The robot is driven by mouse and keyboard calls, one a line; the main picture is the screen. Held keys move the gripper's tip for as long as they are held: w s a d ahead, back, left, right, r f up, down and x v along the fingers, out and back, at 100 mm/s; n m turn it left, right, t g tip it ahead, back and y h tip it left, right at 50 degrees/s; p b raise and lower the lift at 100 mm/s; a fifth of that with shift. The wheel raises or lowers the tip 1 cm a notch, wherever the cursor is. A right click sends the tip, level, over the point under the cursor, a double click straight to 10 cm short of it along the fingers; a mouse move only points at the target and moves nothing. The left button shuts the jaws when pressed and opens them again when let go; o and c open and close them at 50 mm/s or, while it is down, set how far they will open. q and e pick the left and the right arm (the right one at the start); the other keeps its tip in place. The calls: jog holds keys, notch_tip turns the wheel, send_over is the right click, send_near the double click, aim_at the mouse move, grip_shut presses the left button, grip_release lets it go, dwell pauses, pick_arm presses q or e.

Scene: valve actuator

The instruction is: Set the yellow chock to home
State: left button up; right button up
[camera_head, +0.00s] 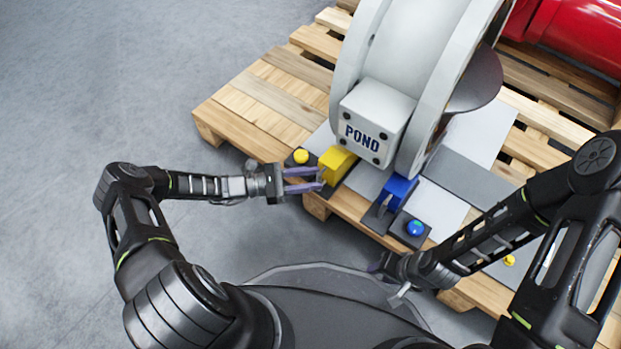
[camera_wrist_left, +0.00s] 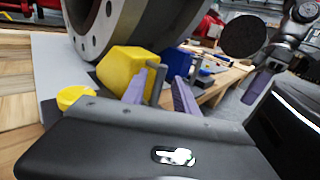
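The yellow chock (camera_head: 338,160) sits on a dark mount at the pallet's near edge, just below the valve's POND box (camera_head: 376,122). It also shows in the left wrist view (camera_wrist_left: 122,68), with a thin grey upright handle (camera_wrist_left: 155,86) beside it. My left gripper (camera_head: 321,179) is open, its purple fingers pointing at the chock's near side. In the left wrist view the handle stands between the fingers (camera_wrist_left: 160,88), nearer the left one; I cannot tell whether they touch it. My right gripper (camera_head: 385,278) hangs low near the pallet's near edge, apart from the chocks; its opening is unclear.
A yellow button (camera_head: 301,156) is left of the yellow chock. A blue chock (camera_head: 397,188) and blue button (camera_head: 415,228) are to its right. The large grey valve (camera_head: 420,45) rises behind. Open floor (camera_head: 110,80) lies left of the wooden pallet (camera_head: 262,100).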

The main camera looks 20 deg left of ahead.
pick_arm(q)
jog(key=shift+c, duration=0.5)
grip_shut()
dwell(0.9)
